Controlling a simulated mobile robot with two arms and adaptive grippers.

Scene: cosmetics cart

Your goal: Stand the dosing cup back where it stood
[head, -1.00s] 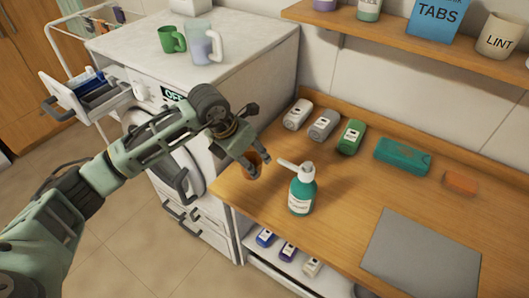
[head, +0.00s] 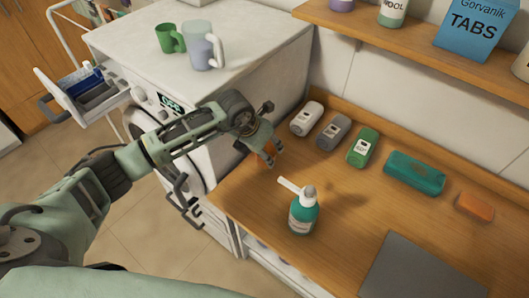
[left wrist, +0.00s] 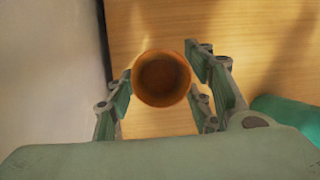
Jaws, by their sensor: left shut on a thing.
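The dosing cup, a small orange-brown round cup (head: 265,158), is between the fingers of my left gripper (head: 268,156) over the back left of the wooden counter. In the left wrist view the cup (left wrist: 161,78) shows from above, its round mouth facing the camera, with the finger pads on either side. My left gripper is shut on it. The fingers hide part of the cup in the head view, and I cannot tell how far its base is from the wood. My right gripper is not in view.
A teal pump bottle (head: 303,213) stands on the counter (head: 260,205) in front of the gripper. White (head: 306,118), grey (head: 333,131) and green (head: 363,147) bottles lie behind it. The washing machine (head: 270,62) is left. Bare wood lies right of the pump bottle.

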